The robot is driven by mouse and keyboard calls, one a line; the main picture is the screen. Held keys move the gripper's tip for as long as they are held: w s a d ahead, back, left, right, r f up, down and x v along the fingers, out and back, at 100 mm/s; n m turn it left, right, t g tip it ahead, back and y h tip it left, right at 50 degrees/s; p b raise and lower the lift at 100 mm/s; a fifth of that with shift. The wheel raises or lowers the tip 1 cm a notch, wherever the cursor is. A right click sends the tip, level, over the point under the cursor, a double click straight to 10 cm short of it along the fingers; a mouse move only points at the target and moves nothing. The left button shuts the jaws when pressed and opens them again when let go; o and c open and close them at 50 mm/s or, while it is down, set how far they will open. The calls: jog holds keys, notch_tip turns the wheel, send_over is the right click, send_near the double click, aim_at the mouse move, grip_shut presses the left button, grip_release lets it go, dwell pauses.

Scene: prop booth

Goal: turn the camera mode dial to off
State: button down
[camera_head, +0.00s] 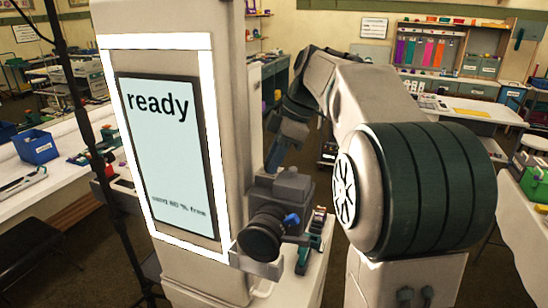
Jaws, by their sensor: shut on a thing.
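A dark camera (293,187) with a round black lens (262,236) sits on a light bracket at the lower right of the booth, lens facing forward. My gripper (269,174) reaches down from behind to the top of the camera, and its fingers are shut at the camera's top left. The mode dial cannot be made out; my fingers seem to be closed on it there. The dial's setting is not visible. The booth screen (165,150) shows "ready" in large letters and a small line ending in "80 % free".
The white booth column (228,100) stands close left of the camera. A small blue part (292,218) shows beside the lens. A dark pole (75,90) stands at the left. Cluttered workbenches line both sides, with a blue bin (36,147) on the left one.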

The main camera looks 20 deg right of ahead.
jog(key=c, duration=1.2)
grip_release()
jog(key=shift+c, duration=0.2)
jog(key=v, duration=1.4)
jog(key=shift+p, duration=0.4)
